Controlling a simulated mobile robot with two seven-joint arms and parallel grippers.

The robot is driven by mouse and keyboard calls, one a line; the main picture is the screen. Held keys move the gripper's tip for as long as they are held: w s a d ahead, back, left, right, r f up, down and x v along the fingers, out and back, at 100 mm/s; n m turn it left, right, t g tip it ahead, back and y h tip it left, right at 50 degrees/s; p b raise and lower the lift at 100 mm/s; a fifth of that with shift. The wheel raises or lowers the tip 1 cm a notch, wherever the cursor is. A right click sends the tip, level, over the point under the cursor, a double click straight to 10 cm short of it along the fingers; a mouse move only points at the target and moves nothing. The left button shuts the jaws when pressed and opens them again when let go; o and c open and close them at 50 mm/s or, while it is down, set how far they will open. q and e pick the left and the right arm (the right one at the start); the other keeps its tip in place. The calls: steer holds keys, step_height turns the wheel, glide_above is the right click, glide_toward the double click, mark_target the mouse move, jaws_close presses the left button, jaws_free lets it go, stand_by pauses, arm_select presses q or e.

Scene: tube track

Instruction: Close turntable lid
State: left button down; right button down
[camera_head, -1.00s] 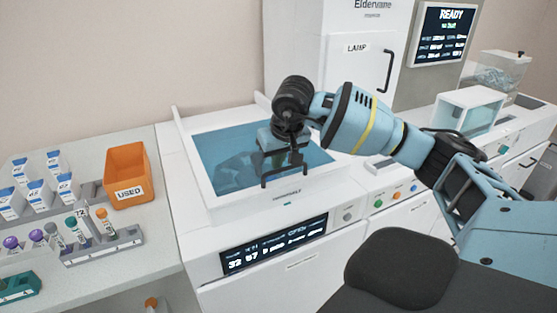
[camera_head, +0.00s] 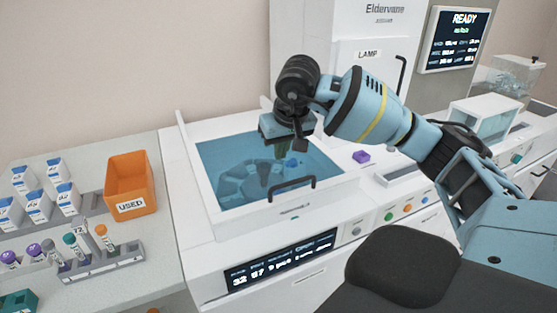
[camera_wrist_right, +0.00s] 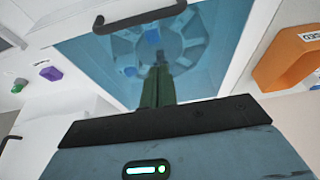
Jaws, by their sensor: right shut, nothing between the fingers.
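The turntable lid (camera_head: 215,178) is a see-through blue panel in a white frame on the white machine. It lies down over the turntable (camera_head: 255,180), which shows through it; I cannot tell whether its edge is fully seated. Its black bar handle (camera_head: 291,188) is on the front edge and also shows in the right wrist view (camera_wrist_right: 139,18). My right gripper (camera_head: 277,157) is shut and empty, pointing down over the lid, behind the handle and apart from it. Its fingers (camera_wrist_right: 158,82) are together in the wrist view. My left gripper is out of view.
An orange USED bin (camera_head: 130,185) and a rack of tubes (camera_head: 100,255) stand on the left bench. The tall LAMP cabinet (camera_head: 345,60) rises behind. A clear-sided box (camera_head: 485,120) stands farther right.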

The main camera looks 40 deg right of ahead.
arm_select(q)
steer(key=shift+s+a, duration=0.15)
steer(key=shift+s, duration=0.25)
arm_select(e)
steer(key=v, duration=0.5)
steer(key=shift+s+a+r, duration=0.15)
steer(key=shift+s+r, duration=0.1)
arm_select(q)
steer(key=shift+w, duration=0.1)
arm_select(e)
steer(key=shift+w, duration=0.1)
